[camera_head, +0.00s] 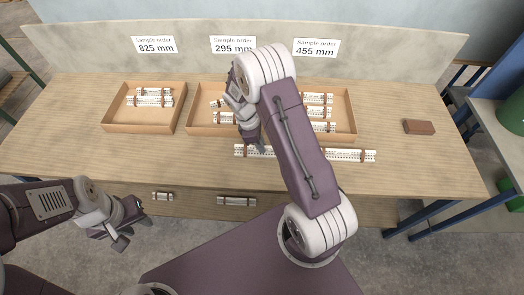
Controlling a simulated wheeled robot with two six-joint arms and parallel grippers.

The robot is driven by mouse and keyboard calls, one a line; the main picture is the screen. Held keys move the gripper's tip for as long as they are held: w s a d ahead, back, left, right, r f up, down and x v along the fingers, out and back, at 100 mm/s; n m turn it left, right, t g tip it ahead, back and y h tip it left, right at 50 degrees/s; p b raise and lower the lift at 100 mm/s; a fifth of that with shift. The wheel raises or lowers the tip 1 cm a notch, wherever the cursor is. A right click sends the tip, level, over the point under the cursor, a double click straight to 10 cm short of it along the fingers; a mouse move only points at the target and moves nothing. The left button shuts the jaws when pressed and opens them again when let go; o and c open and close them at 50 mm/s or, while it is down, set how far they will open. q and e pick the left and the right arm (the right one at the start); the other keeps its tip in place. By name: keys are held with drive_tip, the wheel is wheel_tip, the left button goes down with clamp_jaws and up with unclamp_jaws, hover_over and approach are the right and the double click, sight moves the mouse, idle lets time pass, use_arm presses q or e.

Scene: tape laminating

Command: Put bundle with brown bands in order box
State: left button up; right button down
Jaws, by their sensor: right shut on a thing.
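A long white bundle with brown bands (350,156) lies across the table in front of the boxes, its middle behind my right arm. My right gripper (261,147) points down at the left part of this bundle and is shut on it; the contact is partly hidden. The open cardboard box on the left (112,126) holds short white bundles with brown bands. A wider open cardboard box area (346,110) in the middle holds several bundles, partly hidden by my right arm. My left gripper (131,222) is open and empty, off the table's front edge at lower left.
Signs reading 825 mm (155,45), 295 mm (233,45) and 455 mm (316,47) are on the back board. A brown block (418,127) lies at right. Two small banded pieces (163,196) (237,201) show at the table's front. The tabletop at far left is clear.

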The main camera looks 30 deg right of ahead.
idle(0.8)
drive_tip(key=shift+w+r, duration=0.1)
drive_tip(key=shift+r, duration=0.45)
wheel_tip(320, 180, up, 3)
drive_tip(key=shift+f, duration=0.2)
drive_tip(key=s+a+r, duration=0.1)
drive_tip(key=s+r, duration=0.6)
drive_tip(key=s, duration=0.4)
drive_tip(key=shift+s+a+r, duration=0.15)
drive_tip(key=shift+s+a, duration=0.2)
